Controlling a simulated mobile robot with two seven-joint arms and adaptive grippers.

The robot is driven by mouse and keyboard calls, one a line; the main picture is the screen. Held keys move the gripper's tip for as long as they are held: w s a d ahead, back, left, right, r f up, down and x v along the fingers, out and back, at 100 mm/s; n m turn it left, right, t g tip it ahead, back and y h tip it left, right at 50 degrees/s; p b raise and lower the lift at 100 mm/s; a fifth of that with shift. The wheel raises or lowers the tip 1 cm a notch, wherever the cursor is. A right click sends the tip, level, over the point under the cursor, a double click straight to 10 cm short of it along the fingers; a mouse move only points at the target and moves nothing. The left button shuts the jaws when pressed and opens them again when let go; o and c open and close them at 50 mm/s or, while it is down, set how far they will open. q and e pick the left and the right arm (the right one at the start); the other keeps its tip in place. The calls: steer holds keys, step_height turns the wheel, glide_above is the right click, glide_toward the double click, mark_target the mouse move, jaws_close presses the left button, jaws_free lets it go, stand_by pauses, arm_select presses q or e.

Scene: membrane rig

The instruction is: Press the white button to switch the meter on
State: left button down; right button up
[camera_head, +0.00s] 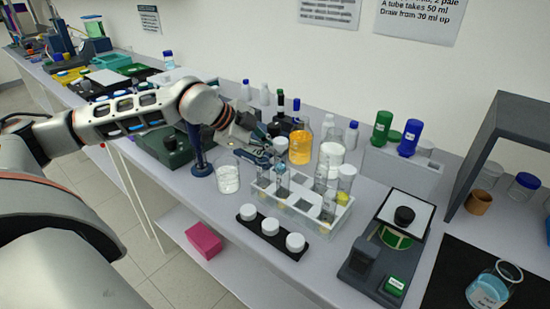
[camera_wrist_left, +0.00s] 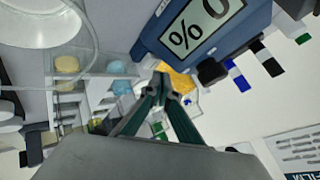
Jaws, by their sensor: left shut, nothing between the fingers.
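My left gripper (camera_head: 264,152) reaches in from the left over the bench, behind the tube rack and beside the bottles. In the left wrist view its fingers (camera_wrist_left: 163,84) are together and empty. A blue meter (camera_wrist_left: 180,50) fills the top of that view; its pale display (camera_wrist_left: 205,22) shows a large "%" and a "0", tilted. The fingertips appear just below the meter's lower edge; I cannot tell whether they touch it. In the head view I cannot pick out the meter clearly near my gripper. No white button is clearly visible. My right gripper is not in view.
A clear tube rack (camera_head: 300,208), a beaker (camera_head: 228,178) and an orange-filled bottle (camera_head: 301,146) stand close to my gripper. A black strip (camera_head: 262,236) with white caps lies in front. A balance-like device (camera_head: 363,265) stands at right. A blue post (camera_head: 199,150) stands left.

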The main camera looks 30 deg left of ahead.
mark_target(273, 160)
arm_select(q)
step_height(273, 160, up, 6)
steer(key=p, duration=0.3)
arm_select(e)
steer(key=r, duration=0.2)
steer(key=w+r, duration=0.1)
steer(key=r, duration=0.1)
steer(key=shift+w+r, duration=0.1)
